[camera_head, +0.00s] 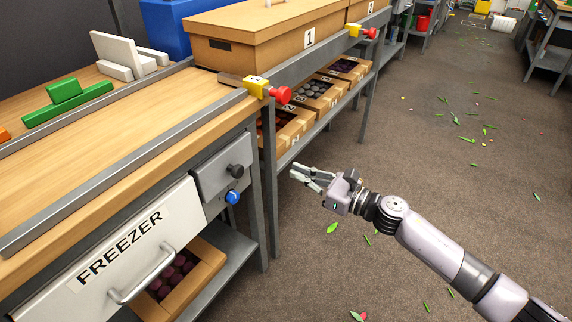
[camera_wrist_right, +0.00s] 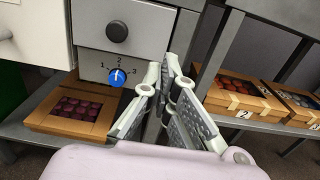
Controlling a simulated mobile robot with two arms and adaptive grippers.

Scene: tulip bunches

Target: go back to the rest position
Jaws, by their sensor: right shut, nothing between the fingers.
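My right gripper (camera_head: 308,176) hangs in the air over the floor, to the right of the freezer bench, with its arm coming in from the lower right. Its fingers are shut with nothing between them, and they also show close up in the right wrist view (camera_wrist_right: 166,105). It touches nothing that I can see. My left gripper is not in either view.
A wooden workbench (camera_head: 120,130) has a freezer drawer (camera_head: 140,246) and a blue knob (camera_head: 233,197). A shelf rack beside it holds a lidded cardboard box (camera_head: 262,40) and open boxes below.

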